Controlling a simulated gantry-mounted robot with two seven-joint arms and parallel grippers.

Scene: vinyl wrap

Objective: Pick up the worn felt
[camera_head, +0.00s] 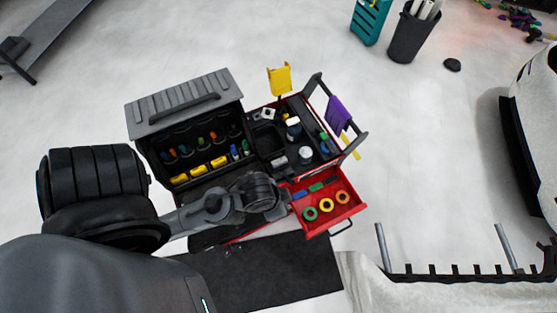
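I cannot tell for certain which thing is the worn felt. Small flat strips lie in the open red drawer (355,207): a blue one (300,195), a green one (316,187) and a dark red one (330,181). My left arm comes in from the left, and its wrist is over the front of the cart, just left of the drawer. The wrist hides its fingers, so their state does not show. My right gripper is out of view.
Green (310,214), yellow (326,205) and orange (342,197) rings lie in the drawer. A dark toolbox (180,105) with an opened lid stands on the left of the cart. A purple cloth (337,115) hangs at the cart's right end.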

